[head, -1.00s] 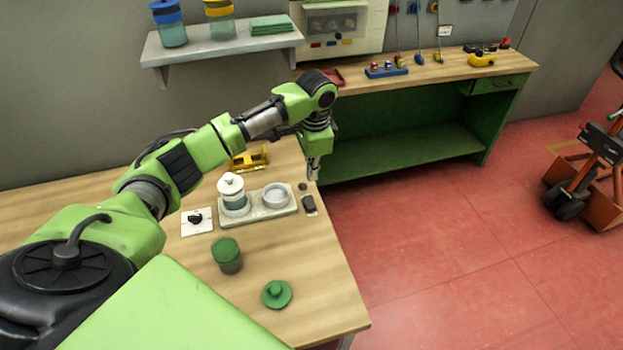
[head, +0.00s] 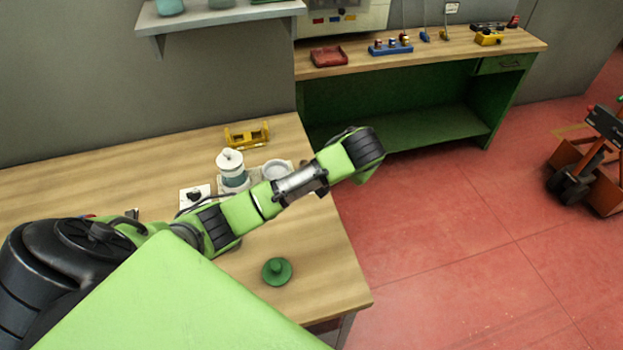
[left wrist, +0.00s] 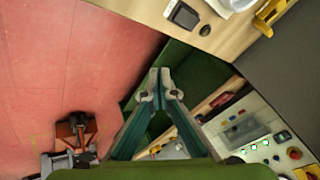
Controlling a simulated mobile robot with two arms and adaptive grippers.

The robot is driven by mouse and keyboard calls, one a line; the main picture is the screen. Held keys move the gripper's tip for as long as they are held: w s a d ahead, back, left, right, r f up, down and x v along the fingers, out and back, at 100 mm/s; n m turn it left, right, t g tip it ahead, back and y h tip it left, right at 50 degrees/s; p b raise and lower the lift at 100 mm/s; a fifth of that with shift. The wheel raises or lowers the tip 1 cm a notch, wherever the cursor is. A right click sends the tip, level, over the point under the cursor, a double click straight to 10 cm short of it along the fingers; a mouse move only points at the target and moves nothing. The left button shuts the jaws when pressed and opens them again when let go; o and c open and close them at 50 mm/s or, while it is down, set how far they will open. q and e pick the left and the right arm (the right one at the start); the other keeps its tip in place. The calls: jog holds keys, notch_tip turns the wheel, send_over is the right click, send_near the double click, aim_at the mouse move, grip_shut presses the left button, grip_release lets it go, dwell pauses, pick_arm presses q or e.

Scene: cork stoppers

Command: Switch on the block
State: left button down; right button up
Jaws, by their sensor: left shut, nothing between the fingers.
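A pale grey block (head: 254,176) on the near table carries a white-lidded jar (head: 231,172) and a round white dish (head: 275,168). A white plate with a black rotary knob (head: 194,194) lies to its left, partly behind my left arm. The knob's setting is too small to read. My left gripper (left wrist: 158,76) is shut and empty in the left wrist view, out over the table's right edge and apart from the block. In the head view it is hidden beneath its own wrist. My right gripper is not in view.
A green knobbed lid (head: 277,271) lies near the front. A yellow holder (head: 246,135) stands behind the block. A small dark device (left wrist: 184,15) and a dark disc (left wrist: 205,30) lie near the table edge. A far workbench (head: 430,55) stands at the back.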

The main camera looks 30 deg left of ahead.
pick_arm(q)
jog(key=s+a+r+n+t+y+b, duration=0.1)
jog(key=s+n+y, duration=0.3)
jog(key=n, duration=0.7)
jog(key=s+a+r+b, duration=0.1)
jog(key=s, duration=0.1)
jog(key=shift+s+a+t, duration=0.25)
jog(key=shift+s+t, duration=0.1)
jog(key=shift+t, duration=0.05)
jog(key=p+x, duration=0.1)
jog(key=x, duration=0.4)
jog(key=p+x, duration=0.1)
jog(key=x, duration=0.3)
jog(key=shift+w+a, duration=0.25)
jog(key=shift+a, duration=0.2)
notch_tip(320, 180, down, 2)
jog(key=shift+w+a+f+p, duration=0.2)
jog(key=shift+p, duration=0.25)
jog(key=shift+w+a+f, duration=0.1)
jog(key=shift+w+f, duration=0.05)
jog(key=shift+f, duration=0.75)
